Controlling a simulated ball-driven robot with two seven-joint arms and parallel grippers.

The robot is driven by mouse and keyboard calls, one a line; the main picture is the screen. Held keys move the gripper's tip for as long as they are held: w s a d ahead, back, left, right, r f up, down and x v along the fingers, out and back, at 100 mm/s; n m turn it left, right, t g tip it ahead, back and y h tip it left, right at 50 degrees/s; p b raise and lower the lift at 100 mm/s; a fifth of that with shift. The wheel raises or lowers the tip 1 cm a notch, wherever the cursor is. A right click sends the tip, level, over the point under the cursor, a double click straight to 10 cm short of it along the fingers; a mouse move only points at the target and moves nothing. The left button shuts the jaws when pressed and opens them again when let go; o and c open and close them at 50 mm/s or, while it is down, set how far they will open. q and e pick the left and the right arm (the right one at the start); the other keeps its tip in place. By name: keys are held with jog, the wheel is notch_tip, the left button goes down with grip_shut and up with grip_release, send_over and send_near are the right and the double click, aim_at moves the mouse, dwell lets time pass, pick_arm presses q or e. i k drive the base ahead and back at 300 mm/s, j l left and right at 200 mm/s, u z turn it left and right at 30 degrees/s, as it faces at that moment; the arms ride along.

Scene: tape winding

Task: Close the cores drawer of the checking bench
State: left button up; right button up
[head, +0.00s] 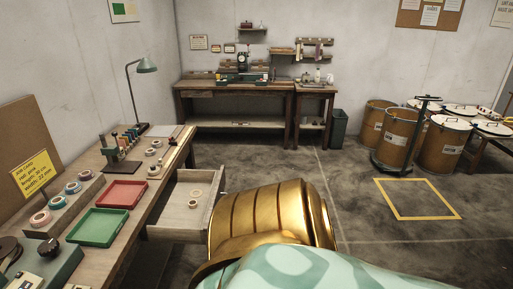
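The checking bench (141,201) runs along the left side of the view, its wooden top covered with tools and rolls. An open drawer (178,223) is pulled out from its front, toward the right. A few pale ring-shaped cores (194,198) lie inside the drawer. A gold, banded part of my own body fills the lower middle and hides the drawer's near right corner. Neither of my grippers shows in the head view.
On the bench are a red tray (122,194), a green tray (97,228), a yellow sign (36,174) and a green lamp (146,66). Another workbench (236,90) stands at the back wall. Brown drums (442,146) stand at the right. The floor by the yellow square (447,203) is clear.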

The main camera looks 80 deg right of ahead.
aim_at(171, 220)
jog(key=l+z, duration=0.15)
jog(key=z, duration=2.2)
